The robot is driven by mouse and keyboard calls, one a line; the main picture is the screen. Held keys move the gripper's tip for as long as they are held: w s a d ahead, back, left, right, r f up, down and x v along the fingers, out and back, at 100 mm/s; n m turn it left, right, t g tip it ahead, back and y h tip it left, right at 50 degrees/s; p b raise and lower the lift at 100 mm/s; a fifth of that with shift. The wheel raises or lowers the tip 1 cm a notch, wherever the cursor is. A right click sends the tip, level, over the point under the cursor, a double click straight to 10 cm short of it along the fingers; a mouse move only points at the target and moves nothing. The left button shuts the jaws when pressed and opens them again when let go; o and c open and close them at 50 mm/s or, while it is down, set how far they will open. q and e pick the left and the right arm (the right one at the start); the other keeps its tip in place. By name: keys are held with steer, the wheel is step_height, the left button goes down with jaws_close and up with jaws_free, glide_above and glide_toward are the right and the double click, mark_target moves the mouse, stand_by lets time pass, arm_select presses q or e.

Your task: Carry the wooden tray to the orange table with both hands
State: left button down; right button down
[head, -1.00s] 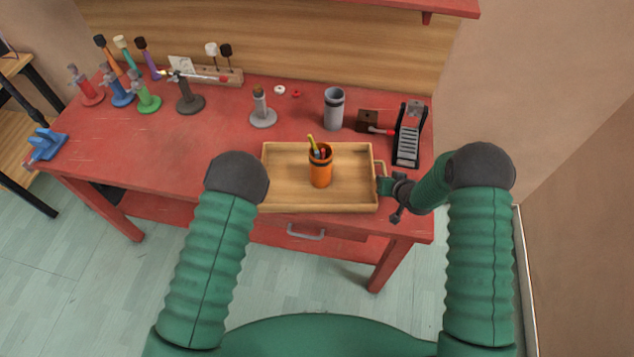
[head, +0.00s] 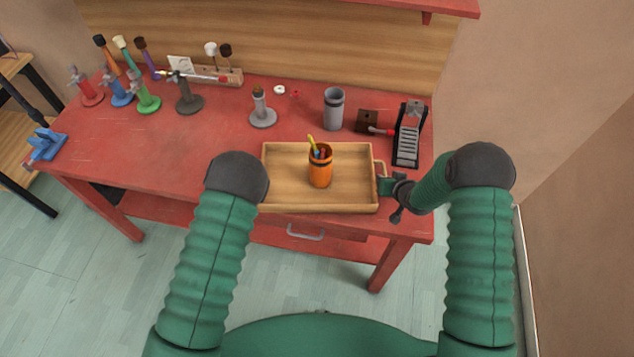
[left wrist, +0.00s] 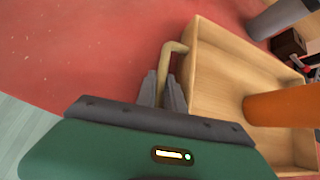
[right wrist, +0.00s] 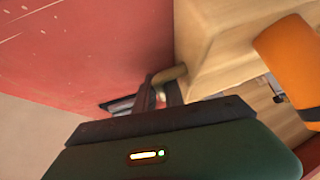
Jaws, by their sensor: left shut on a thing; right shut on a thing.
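The wooden tray (head: 277,180) is at the front right of the red workbench, holding an orange cup (head: 320,171) with pens upright in it. I cannot tell whether it rests on the bench or hangs just above it. My right gripper (head: 384,185) is shut on the tray's right handle; the right wrist view shows its fingers (right wrist: 160,90) around the handle. In the head view my left arm hides the left gripper. In the left wrist view the left gripper (left wrist: 163,82) is shut on the other handle. I see no clearly orange table.
On the red workbench (head: 150,150), a grey cup (head: 334,110), a grey-based stand (head: 262,112) and a black-sided rack (head: 408,135) stand behind the tray. Several coloured stands are at the back left. A blue tool (head: 45,145) lies at the left edge. The bench left of the tray is clear.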

arm_select(q)
steer(key=shift+w+r, duration=0.1)
steer(key=shift+r, duration=0.1)
arm_select(e)
steer(key=shift+r, duration=0.1)
